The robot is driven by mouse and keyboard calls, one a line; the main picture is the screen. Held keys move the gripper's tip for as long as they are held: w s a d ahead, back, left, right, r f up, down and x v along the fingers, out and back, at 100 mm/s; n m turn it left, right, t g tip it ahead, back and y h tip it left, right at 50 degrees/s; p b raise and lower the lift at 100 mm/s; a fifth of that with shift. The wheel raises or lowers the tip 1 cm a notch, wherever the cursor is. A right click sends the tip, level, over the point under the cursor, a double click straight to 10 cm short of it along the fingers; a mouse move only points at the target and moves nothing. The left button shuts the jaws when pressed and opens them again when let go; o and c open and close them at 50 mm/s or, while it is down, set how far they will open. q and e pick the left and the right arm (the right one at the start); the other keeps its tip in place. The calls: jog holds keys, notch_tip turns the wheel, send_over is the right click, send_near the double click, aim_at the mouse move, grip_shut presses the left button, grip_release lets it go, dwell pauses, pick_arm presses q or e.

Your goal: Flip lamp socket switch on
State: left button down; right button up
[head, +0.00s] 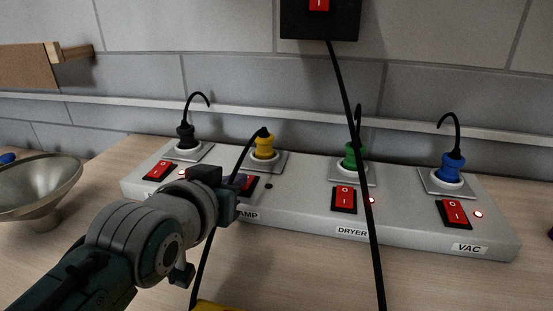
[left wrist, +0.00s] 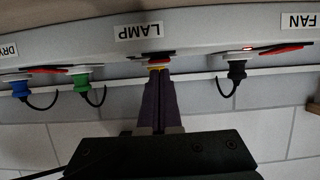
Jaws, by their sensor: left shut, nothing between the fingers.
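The grey socket strip (head: 300,210) lies on the bench with several red rocker switches. The lamp socket holds a yellow plug (head: 264,146); its label (left wrist: 143,31) reads LAMP in the left wrist view and is partly covered in the head view. The small lamp indicator (head: 268,186) looks dark. My left gripper (head: 243,183) is shut and empty, its purple fingertips at the lamp switch (left wrist: 155,60), which they largely hide. I cannot tell whether they touch it or which way it is tipped. My right gripper is not in view.
Dryer switch (head: 344,199) and vac switch (head: 454,212) are to the right, with lit indicators. The fan switch (head: 160,171) is to the left. A black cable (head: 368,200) hangs across the strip from a wall box (head: 320,28). A metal bowl (head: 40,188) stands at left.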

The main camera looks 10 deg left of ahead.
pick_arm(q)
jog(key=shift+f, duration=0.1)
jog(key=shift+s+f, duration=0.15)
jog(key=shift+f, duration=0.35)
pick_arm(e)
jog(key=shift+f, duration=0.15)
pick_arm(q)
jog(key=shift+r, duration=0.1)
jog(key=shift+r+p, duration=0.75)
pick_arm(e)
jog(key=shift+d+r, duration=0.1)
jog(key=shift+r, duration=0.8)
pick_arm(q)
jog(key=shift+r+p, duration=0.45)
jog(key=shift+r, duration=0.05)
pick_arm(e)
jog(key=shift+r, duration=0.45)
pick_arm(q)
jog(key=p+v, duration=0.4)
jog(key=v, duration=0.7)
jog(key=shift+p, duration=0.3)
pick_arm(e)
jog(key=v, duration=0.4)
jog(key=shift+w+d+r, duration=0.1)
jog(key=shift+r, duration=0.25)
pick_arm(q)
jog(key=shift+s+r, duration=0.15)
